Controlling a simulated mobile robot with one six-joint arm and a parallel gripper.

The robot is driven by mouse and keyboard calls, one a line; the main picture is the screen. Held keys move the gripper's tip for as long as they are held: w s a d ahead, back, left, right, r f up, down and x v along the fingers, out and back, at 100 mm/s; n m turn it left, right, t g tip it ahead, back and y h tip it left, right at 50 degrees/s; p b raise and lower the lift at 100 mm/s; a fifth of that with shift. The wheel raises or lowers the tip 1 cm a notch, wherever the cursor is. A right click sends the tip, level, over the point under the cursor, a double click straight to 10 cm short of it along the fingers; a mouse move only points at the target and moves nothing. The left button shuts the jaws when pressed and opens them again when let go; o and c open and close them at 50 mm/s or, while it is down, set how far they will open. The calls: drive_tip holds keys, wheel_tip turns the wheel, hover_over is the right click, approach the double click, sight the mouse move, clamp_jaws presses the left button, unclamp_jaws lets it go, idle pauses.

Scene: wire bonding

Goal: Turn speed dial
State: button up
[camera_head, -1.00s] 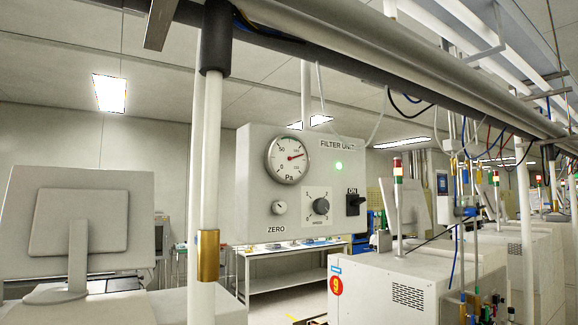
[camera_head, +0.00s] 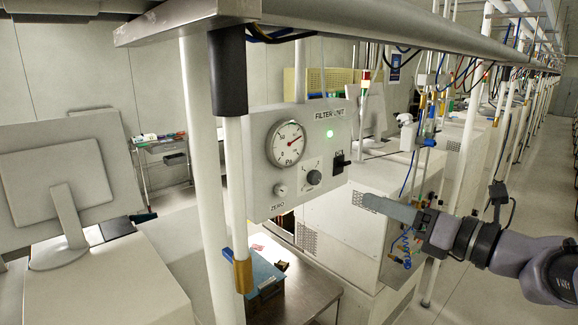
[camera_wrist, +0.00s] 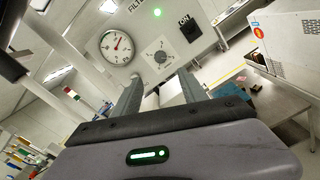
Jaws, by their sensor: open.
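The speed dial (camera_head: 313,177) is a small dark round knob on a light square plate, low on the front of the grey filter unit box (camera_head: 262,200). It also shows in the wrist view (camera_wrist: 160,57), above and between my finger tips. My gripper (camera_head: 366,201) comes in from the right in the head view, its fingers pointing left at the box, apart from the dial. In the wrist view my gripper (camera_wrist: 158,92) is open, with two grey fingers spread and nothing between them.
The box also carries a pressure gauge (camera_head: 286,144), a ZERO knob (camera_head: 280,189), a lit green lamp (camera_head: 413,0) above the black ON switch (camera_head: 341,162). A white post (camera_head: 236,190) stands at its left. A metal table (camera_head: 310,290) lies below.

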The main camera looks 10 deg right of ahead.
sight(317, 180)
drive_tip(key=p+x, duration=0.1)
drive_tip(key=x, duration=1.3)
drive_tip(key=shift+w+a+f, duration=0.1)
drive_tip(key=shift+w+a, duration=0.15)
drive_tip(key=shift+w, duration=0.1)
clamp_jaws()
